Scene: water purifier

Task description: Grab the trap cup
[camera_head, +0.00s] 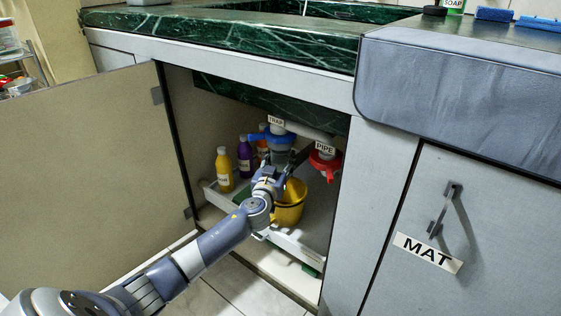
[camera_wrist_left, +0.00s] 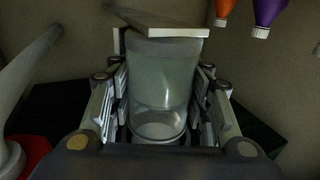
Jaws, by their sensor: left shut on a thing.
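The trap cup (camera_wrist_left: 160,85) is a translucent grey-green cylinder that fills the middle of the left wrist view. My left gripper (camera_head: 285,166) reaches into the open cabinet under the sink and is shut on this cup, with one finger on each side of it. In the head view the trap (camera_head: 279,141) hangs under the counter, with a TRAP label and a blue ring. The gripper is just below it and hides part of the cup. I cannot tell whether the cup is still joined to the trap. My right gripper is not in view.
A red-ended pipe (camera_head: 325,160) labelled PIPE hangs right of the trap. A yellow bucket (camera_head: 291,204) stands below the gripper. A yellow bottle (camera_head: 224,170) and a purple bottle (camera_head: 244,157) stand to the left. The cabinet door (camera_head: 95,165) is open at left.

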